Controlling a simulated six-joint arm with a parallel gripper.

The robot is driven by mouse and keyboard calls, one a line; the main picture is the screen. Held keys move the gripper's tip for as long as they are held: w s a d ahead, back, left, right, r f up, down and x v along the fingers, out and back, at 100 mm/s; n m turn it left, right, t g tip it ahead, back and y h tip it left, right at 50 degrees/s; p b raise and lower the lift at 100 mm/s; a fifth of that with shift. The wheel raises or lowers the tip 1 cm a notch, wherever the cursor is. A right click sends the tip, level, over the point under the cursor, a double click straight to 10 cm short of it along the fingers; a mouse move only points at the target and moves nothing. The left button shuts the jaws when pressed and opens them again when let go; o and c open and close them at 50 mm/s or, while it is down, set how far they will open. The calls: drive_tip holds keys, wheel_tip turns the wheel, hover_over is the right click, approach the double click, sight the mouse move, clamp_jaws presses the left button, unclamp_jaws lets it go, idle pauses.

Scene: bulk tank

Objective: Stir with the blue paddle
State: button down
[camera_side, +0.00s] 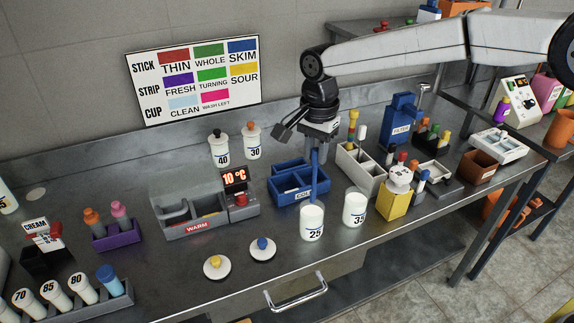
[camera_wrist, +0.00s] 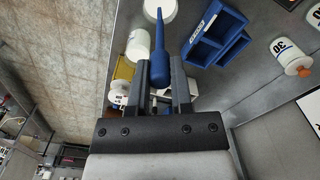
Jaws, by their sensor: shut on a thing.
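My gripper (camera_side: 318,140) is shut on the blue paddle (camera_side: 314,165), which hangs nearly upright below it. In the wrist view the paddle (camera_wrist: 160,45) sticks out from between the fingers of my gripper (camera_wrist: 167,72). The white cup marked 25 (camera_side: 312,224) stands under the paddle, near the counter's front. The paddle's lower end meets the cup's rim in the side view; I cannot tell whether it is inside. The white cup marked 35 (camera_side: 354,210) stands just right of it.
A blue tray (camera_side: 290,190) sits close behind cup 25. A yellow box (camera_side: 394,205) and a cream divided tray (camera_side: 358,170) stand to the right. Two lids, with a yellow knob (camera_side: 217,266) and a blue knob (camera_side: 262,247), lie at front left. A grey warmer (camera_side: 192,222) is left.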

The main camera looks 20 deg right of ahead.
drive_tip(key=shift+r, duration=1.6)
